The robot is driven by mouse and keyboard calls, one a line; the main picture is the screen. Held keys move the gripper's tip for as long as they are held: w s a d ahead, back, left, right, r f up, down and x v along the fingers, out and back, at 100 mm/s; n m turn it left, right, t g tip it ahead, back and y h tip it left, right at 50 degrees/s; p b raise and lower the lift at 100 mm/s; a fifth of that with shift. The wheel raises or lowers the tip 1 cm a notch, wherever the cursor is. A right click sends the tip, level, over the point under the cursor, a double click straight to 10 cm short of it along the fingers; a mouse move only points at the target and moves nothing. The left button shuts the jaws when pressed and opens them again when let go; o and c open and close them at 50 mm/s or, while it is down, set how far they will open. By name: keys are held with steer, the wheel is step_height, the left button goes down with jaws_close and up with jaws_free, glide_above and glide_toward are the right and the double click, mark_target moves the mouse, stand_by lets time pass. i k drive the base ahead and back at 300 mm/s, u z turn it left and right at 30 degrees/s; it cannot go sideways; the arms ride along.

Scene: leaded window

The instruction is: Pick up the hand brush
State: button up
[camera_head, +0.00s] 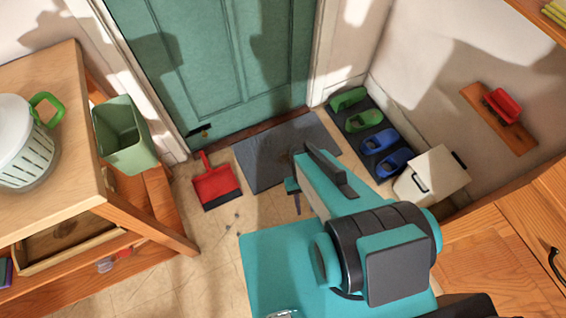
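A small red object with a dark underside, which looks like the hand brush (502,106), rests on a narrow wooden wall shelf (518,138) at the right. Its bristles are hard to make out. My arm reaches up from the bottom right over the floor. The end of my arm, with my gripper (293,193), is mostly hidden behind my own links near the dark mat, well left of the shelf and apart from it. I cannot see its fingers clearly, nor anything held.
A red dustpan (217,186) lies on the floor beside the grey doormat (262,163). Green and blue clogs (364,121) stand on a dark tray, with a cream bin (432,176) to their right. A wooden bench with a green bin (124,138) stands left; cabinets (490,255) fill the lower right.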

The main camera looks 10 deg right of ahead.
mark_target(507, 108)
steer(key=u, duration=0.1)
steer(key=k, duration=1)
steer(key=z, duration=0.65)
